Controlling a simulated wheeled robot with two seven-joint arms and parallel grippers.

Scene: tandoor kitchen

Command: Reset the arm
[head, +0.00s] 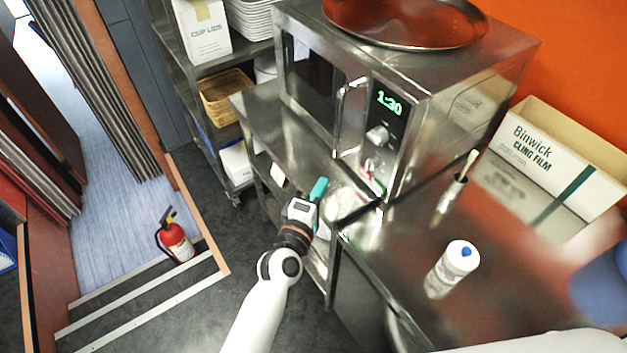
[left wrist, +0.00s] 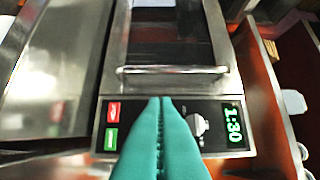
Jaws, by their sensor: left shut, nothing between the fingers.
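My left arm comes up from the bottom of the head view, and my left gripper (head: 319,188) hangs in front of the counter, below the microwave. Its teal fingers are together and empty. In the left wrist view the same fingers (left wrist: 166,102) point at the microwave's control panel, which has a red button (left wrist: 114,111), a green button (left wrist: 111,138) and a knob (left wrist: 197,124). I cannot tell whether the fingertips touch the panel; in the head view they look apart from it. The steel microwave (head: 455,110) shows 1:30 in green. My right gripper is not in view.
A round steel tray (head: 405,22) lies on the microwave. A white bottle (head: 452,268) and a cling film box (head: 555,158) stand on the right counter. A wire shelf with a basket (head: 226,95) stands behind. A fire extinguisher (head: 175,238) stands by the steps at left.

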